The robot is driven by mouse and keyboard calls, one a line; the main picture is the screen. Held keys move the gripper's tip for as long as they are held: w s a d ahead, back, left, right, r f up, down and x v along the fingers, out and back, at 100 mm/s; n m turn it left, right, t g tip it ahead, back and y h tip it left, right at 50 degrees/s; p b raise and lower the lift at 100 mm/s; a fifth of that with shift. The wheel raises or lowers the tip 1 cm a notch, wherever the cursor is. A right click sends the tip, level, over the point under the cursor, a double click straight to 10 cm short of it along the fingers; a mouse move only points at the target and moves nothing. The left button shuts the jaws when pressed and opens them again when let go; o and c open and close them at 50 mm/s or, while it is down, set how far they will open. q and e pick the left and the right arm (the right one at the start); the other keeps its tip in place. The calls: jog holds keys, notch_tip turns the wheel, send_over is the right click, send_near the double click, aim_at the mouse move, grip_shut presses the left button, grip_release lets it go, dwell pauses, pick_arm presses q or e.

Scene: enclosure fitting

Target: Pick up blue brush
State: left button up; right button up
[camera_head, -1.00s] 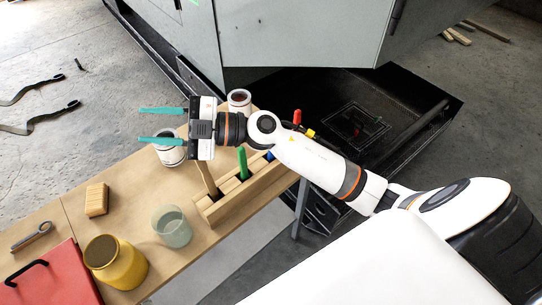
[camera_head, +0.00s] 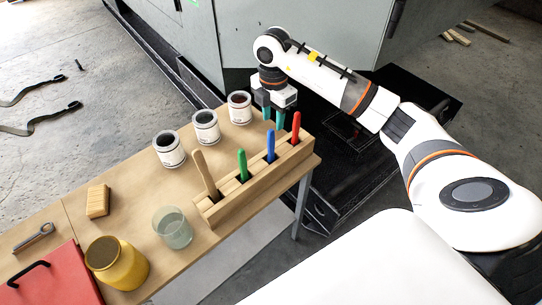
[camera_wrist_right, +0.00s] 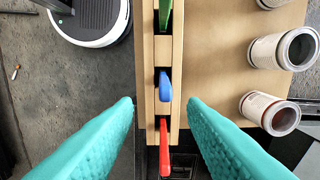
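The blue brush (camera_head: 270,145) stands upright in a slot of the wooden holder (camera_head: 229,209), between the green brush (camera_head: 242,165) and the red brush (camera_head: 295,128). Only its handle shows; its lower part is hidden in the holder. My right gripper (camera_head: 273,115) points down behind the red end of the holder, near the cans. In the right wrist view the blue brush (camera_wrist_right: 165,86) lies ahead between my two teal fingers (camera_wrist_right: 161,104), which are wide apart with nothing between them touching. My left gripper is not in view.
A wooden-handled brush (camera_head: 205,174) stands at the holder's left end. Several cans (camera_head: 206,126) line the table's far side. A glass jar (camera_head: 172,228), yellow jar (camera_head: 117,262), sponge-like block (camera_head: 97,200) and red box (camera_head: 55,279) occupy the left part.

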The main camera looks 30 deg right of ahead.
aim_at(271, 130)
notch_tip(271, 130, down, 3)
jog(key=shift+r, duration=0.15)
jog(key=f, duration=0.1)
jog(key=f+p, duration=0.1)
jog(key=f, duration=0.1)
jog(key=f+p, duration=0.1)
jog(key=shift+w+a+f, duration=0.15)
jog(key=shift+w, duration=0.1)
jog(key=shift+f, duration=0.45)
grip_shut()
